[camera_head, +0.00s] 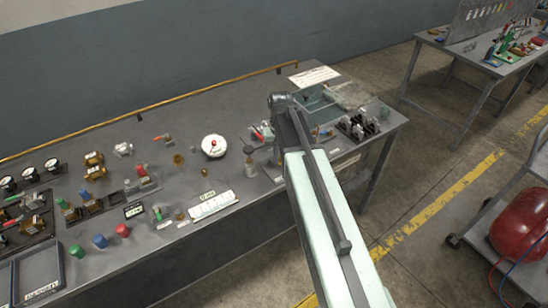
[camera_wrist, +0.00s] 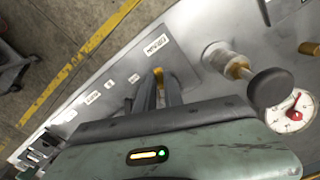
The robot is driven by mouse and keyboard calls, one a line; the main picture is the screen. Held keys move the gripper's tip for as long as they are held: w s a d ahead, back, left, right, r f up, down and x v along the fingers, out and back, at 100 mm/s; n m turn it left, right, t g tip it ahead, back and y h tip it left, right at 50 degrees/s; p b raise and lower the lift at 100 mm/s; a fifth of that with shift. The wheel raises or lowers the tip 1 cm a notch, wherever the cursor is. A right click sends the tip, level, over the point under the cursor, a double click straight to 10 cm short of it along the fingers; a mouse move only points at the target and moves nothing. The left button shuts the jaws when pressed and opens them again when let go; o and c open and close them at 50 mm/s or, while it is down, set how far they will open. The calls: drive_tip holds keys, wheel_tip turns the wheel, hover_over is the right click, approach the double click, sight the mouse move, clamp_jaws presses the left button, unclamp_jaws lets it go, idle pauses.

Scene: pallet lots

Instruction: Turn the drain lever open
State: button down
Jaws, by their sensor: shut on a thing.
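In the wrist view my gripper (camera_wrist: 161,92) reaches down to the grey bench top, its two narrow fingers close together. A small yellow piece (camera_wrist: 158,72) shows at the fingertips, and they are shut on it. It appears to be the drain lever's handle, but most of it is hidden by the fingers and the gripper body. How far it is turned cannot be told. A white label (camera_wrist: 156,46) lies just beyond it; its small print is hard to read. In the head view my arm covers this spot, and the fingertips cannot be made out.
A black knob (camera_wrist: 270,87) on a brass stem stands close to the right of my gripper, with a round dial (camera_wrist: 292,112) beyond. A red tank (camera_head: 522,222) stands right.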

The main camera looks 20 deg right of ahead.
drive_tip(key=shift+w+d+n, duration=0.1)
drive_tip(key=shift+d+n, duration=0.35)
drive_tip(key=shift+n, duration=0.7)
drive_tip(key=shift+w+d+n, duration=0.1)
drive_tip(key=shift+d+n, duration=0.3)
drive_tip(key=shift+n, duration=0.75)
drive_tip(key=c, duration=1.5)
unclamp_jaws()
drive_tip(key=shift+o, duration=0.2)
wheel_tip(320, 180, up, 8)
drive_tip(key=p, duration=0.7)
drive_tip(key=shift+p, duration=0.4)
